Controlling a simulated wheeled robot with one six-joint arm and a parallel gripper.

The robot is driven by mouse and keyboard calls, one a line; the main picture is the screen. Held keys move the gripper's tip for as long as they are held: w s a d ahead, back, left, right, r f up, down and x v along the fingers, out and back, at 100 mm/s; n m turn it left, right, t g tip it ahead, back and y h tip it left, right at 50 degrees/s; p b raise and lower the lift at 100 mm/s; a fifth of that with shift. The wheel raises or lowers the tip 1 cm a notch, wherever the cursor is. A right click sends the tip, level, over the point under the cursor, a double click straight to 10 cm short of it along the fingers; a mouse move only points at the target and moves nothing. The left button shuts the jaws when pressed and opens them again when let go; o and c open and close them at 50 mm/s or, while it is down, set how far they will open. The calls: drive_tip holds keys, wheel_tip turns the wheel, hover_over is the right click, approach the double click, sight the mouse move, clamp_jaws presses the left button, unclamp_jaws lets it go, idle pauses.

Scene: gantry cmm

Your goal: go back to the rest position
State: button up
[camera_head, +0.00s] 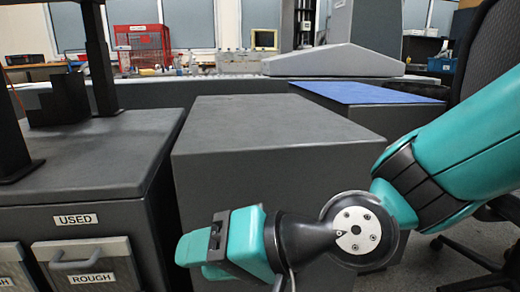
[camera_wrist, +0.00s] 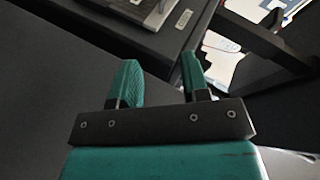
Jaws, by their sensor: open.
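My gripper (camera_wrist: 157,80) shows in the wrist view with its two teal fingers apart and nothing between them. In the head view, my gripper (camera_head: 190,250) is at the lower middle, in front of the near face of a dark grey block-shaped cabinet (camera_head: 270,120). My teal arm reaches in from the right edge. The gripper holds no object. I cannot tell from the head view how far it is from the cabinet face.
A cabinet labelled USED (camera_head: 76,219), with a drawer labelled ROUGH (camera_head: 90,270), stands at left. A blue mat (camera_head: 365,93) lies on a surface at right. A black chair (camera_head: 490,50) stands behind my arm. The grey cabinet's top is bare.

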drive_tip(key=s+d+r+n+g+h+p, duration=0.1)
drive_tip(key=s+d+r+n+h+p, duration=0.15)
drive_tip(key=d+r+h+p, duration=0.6)
drive_tip(key=s+d+r+n+g+h+p, duration=0.1)
drive_tip(key=s+d+r+n+g+p, duration=0.2)
drive_tip(key=d, duration=1.1)
wheel_tip(320, 180, up, 37)
drive_tip(key=m+t+p, duration=0.1)
drive_tip(key=p, duration=3.5)
drive_tip(key=shift+a+y, duration=0.3)
drive_tip(key=shift+y, duration=0.05)
drive_tip(key=shift+s, duration=0.1)
